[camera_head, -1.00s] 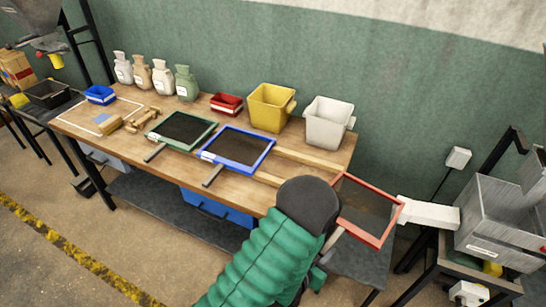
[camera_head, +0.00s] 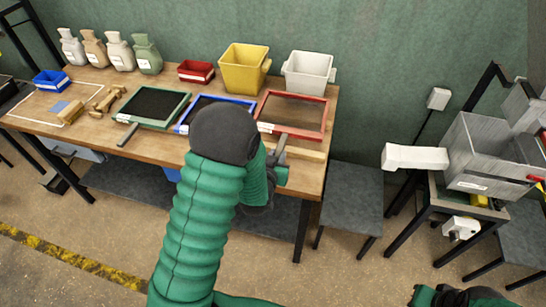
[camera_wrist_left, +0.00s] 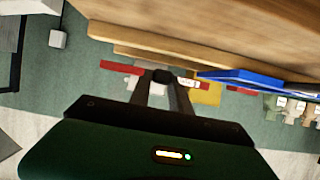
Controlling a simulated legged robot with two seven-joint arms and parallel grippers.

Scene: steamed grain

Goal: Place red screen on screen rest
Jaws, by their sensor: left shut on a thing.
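The red screen (camera_head: 292,112), a red frame with see-through mesh, is over the right end of the wooden table in the head view. My left gripper (camera_head: 277,152) is shut on its handle at the near side. In the left wrist view the fingers (camera_wrist_left: 160,78) close on the handle, and part of the red frame (camera_wrist_left: 120,67) shows. Wooden rails, likely the screen rest (camera_head: 305,152), run along the table's right end. I cannot tell whether the frame touches them. A black and green part of my right arm shows at the lower right; its jaw state is unclear.
The blue screen (camera_head: 184,127) and green screen (camera_head: 186,97) lie to the left. A yellow bin (camera_head: 243,70) and a white bin (camera_head: 308,75) stand behind. A dark low stand (camera_head: 352,195) and a metal machine (camera_head: 490,150) are to the right.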

